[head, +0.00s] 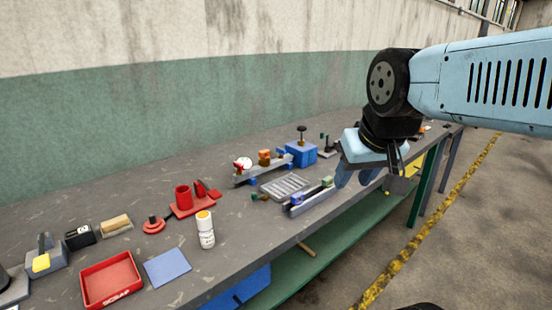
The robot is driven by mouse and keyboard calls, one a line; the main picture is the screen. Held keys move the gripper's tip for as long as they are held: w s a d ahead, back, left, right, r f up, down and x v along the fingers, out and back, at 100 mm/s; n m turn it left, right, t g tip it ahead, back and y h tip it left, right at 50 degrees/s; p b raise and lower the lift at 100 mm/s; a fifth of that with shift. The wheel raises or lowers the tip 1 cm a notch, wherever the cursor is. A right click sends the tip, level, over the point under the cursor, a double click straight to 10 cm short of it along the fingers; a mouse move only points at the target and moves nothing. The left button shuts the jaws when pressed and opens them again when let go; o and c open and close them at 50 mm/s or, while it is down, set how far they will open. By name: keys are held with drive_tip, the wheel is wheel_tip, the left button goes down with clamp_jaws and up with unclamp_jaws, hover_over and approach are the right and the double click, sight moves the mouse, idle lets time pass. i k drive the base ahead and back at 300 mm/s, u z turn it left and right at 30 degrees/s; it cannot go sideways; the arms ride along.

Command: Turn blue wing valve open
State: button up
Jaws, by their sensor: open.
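My gripper (356,179) hangs at the right over the front part of the bench, with its two pale blue fingers pointing down and apart. Nothing shows between them. A small blue part (297,199), possibly the blue wing valve, sits on the near end of a grey rail (313,201) to the left of my gripper. Another small blue part (281,152) is by the back rail (262,172), so I cannot tell for sure which is the valve. Their wing positions are too small to read.
A blue box with a black knob (301,154) stands behind. A slotted grey plate (285,186) lies between the rails. A white bottle (205,230), red holder (187,200), red scrap tray (111,280) and blue mat (167,267) are at left. The wall closes the back.

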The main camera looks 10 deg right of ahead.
sight(281, 151)
drive_tip(key=u, duration=0.4)
drive_tip(key=i, duration=1)
drive_tip(key=z, duration=0.15)
